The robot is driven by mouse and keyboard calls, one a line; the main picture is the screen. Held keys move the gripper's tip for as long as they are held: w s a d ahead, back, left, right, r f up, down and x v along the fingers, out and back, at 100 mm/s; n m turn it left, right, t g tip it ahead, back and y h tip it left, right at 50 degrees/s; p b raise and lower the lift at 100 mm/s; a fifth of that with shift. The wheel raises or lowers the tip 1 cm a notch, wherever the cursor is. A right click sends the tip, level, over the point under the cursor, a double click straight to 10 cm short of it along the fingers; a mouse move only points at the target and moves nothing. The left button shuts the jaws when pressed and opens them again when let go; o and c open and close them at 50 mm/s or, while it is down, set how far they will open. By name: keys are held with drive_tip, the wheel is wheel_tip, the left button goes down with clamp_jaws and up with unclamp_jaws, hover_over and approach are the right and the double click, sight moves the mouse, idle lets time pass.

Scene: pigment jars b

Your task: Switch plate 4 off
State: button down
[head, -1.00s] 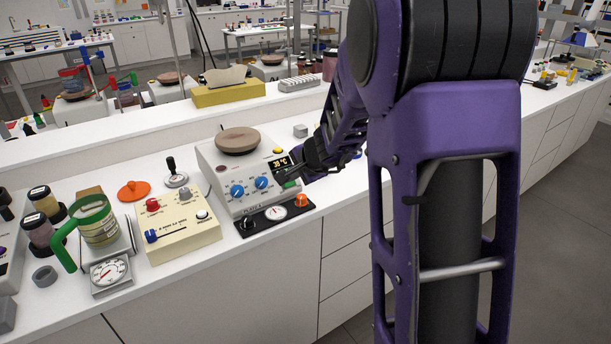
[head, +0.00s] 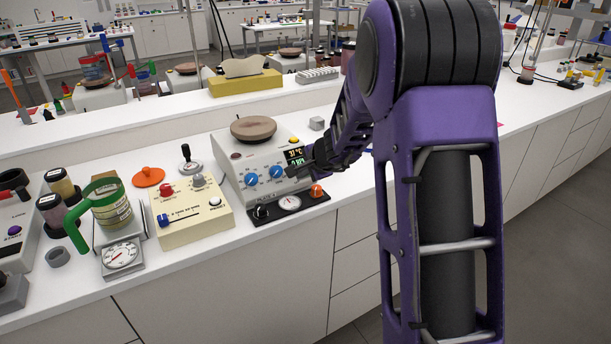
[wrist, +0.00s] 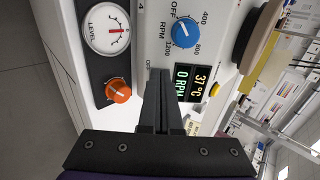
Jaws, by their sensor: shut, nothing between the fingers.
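A pale hotplate stirrer (head: 232,165) with a round brown top (head: 253,128) stands on the bench. I cannot read its plate number surely. Its front has two blue knobs (head: 251,180) and a display (head: 294,157). In the wrist view, the display (wrist: 188,82) reads 37 °C and 0 RPM, and a blue RPM knob (wrist: 185,33) shows. My gripper (head: 291,172) is shut and empty at the right end of the front panel, below the display. In the wrist view its fingers (wrist: 161,75) cover the panel beside an OFF mark. Any switch there is hidden; contact is unclear.
A black strip with a level dial (head: 289,203) and an orange knob (head: 316,191) lies before the hotplate. A cream control box (head: 190,217) stands to its left, with a green-handled jug (head: 108,208) further left. A grey block (head: 316,123) stands behind.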

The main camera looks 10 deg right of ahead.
drive_tip(key=shift+w+f, duration=0.1)
idle(0.3)
drive_tip(key=shift+w+a+f+b, duration=0.1)
drive_tip(key=shift+w+f+b, duration=0.1)
drive_tip(key=shift+f+b, duration=0.15)
drive_tip(key=shift+r, duration=0.15)
drive_tip(key=shift+p+v, duration=0.3)
drive_tip(key=shift+v, duration=1.25)
drive_tip(key=p+v, duration=0.3)
drive_tip(key=v, duration=1.5)
drive_tip(key=shift+p, duration=0.35)
drive_tip(key=shift+w+r, duration=0.1)
